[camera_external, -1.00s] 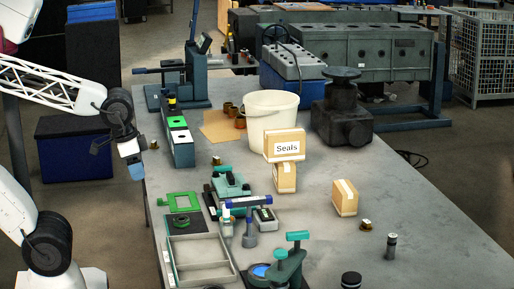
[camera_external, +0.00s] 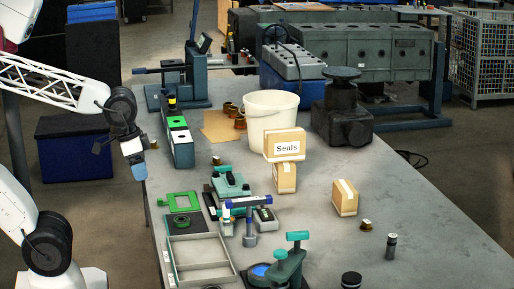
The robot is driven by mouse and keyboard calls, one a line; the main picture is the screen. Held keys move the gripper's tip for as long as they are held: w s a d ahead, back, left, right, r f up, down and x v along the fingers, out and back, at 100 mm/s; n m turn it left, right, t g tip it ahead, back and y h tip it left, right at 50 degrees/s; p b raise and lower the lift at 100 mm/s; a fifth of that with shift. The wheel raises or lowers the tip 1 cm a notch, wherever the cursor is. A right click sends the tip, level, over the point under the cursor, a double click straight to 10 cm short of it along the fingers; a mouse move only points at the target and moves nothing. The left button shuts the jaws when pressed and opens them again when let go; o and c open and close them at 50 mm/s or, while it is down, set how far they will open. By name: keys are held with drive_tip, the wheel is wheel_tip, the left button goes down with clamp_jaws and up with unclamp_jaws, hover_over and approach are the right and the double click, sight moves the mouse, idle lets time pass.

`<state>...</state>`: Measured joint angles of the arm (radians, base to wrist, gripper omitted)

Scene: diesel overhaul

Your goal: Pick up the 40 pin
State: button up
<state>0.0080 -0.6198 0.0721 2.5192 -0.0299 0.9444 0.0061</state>
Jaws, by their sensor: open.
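No label reading 40 can be made out, so I cannot tell for certain which thing is the 40 pin. A small dark upright cylinder with a lighter band (camera_external: 391,246) stands at the right front of the table and looks pin-like. Other upright posts with blue tops, such as one grey post (camera_external: 249,232), stand near the middle front. My gripper (camera_external: 139,173) is open and points down by the table's left edge, far to the left of the dark cylinder. It is small in view, and nothing shows in it.
A sectioned grey tray (camera_external: 201,250), a green frame (camera_external: 180,201) and teal fixtures (camera_external: 231,182) crowd the left front. A white bucket (camera_external: 270,118), a Seals box (camera_external: 285,144) and a dark vise-like block (camera_external: 343,117) stand farther back. The right side of the table is mostly clear.

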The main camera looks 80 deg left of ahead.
drive_tip(key=w+d+n+g+h, duration=0.1)
drive_tip(key=w+d+n+h, duration=0.3)
drive_tip(key=w, duration=1.2)
drive_tip(key=w+d+n+g+h, duration=0.1)
drive_tip(key=w+d+n+h, duration=0.35)
drive_tip(key=w, duration=1.05)
drive_tip(key=n+t+h, duration=0.3)
drive_tip(key=n+h, duration=0.2)
drive_tip(key=n, duration=0.8)
approach(395, 243)
drive_tip(key=d, duration=0.2)
drive_tip(key=shift+w+d+f+m+y, duration=0.1)
drive_tip(key=shift+d+f+m+y, duration=0.1)
drive_tip(key=shift+d+m+y, duration=0.05)
drive_tip(key=shift+x, duration=1.3)
drive_tip(key=shift+w+x, duration=0.2)
drive_tip(key=shift+x, duration=2.4)
